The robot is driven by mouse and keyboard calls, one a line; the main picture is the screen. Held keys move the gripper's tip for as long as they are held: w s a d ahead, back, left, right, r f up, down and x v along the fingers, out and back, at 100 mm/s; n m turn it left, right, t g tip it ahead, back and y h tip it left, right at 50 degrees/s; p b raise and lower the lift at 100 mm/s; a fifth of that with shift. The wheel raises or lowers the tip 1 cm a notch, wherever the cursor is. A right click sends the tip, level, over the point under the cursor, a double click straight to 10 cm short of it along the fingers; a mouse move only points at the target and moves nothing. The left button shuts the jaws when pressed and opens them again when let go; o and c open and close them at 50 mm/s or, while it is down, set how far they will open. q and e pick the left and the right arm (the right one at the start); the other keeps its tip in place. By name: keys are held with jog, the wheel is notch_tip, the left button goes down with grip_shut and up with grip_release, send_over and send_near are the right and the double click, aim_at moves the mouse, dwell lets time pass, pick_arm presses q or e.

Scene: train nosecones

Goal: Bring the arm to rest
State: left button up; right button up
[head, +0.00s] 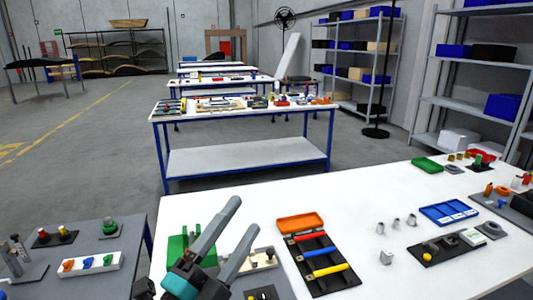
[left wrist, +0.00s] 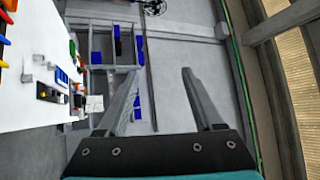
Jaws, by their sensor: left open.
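My left gripper (head: 232,235) is in the lower middle of the head view, raised over the near left part of the white table (head: 390,190). Its two grey fingers are apart with nothing between them. The left wrist view also shows the open, empty fingers (left wrist: 160,85), with the room's shelves and wall beyond them. My right gripper is in neither view.
On the white table are an orange tray (head: 300,222), a black board with coloured handles (head: 322,263), a blue tray (head: 449,212) and a green tray (head: 427,165). A green block (head: 178,248) is partly hidden behind my left gripper. A grey table (head: 100,258) stands left.

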pick_arm(q)
jog(key=w+a+f+n+y, duration=0.2)
jog(key=a+f+n+y, duration=0.45)
jog(key=n+y, duration=0.25)
jog(key=s+a+f+n+g+y, duration=0.2)
jog(key=s+a+f+n+g, duration=0.15)
jog(key=f, duration=0.25)
jog(key=s+a+f+n+g+y, duration=0.2)
jog(key=a+f+n+g, duration=0.15)
jog(key=f, duration=0.25)
jog(key=s+d+f+n+g+h, duration=0.25)
jog(key=s+f+g, duration=0.75)
jog(key=s, duration=0.6)
notch_tip(320, 180, down, 25)
jog(key=b, duration=0.4)
jog(key=s+a+f+g+b, duration=0.1)
jog(key=s+a+f+b, duration=0.2)
jog(key=s+f, duration=1.3)
notch_tip(320, 180, down, 3)
jog(key=shift+a+f, duration=0.1)
jog(key=shift+a, duration=0.15)
jog(key=shift+y, duration=0.25)
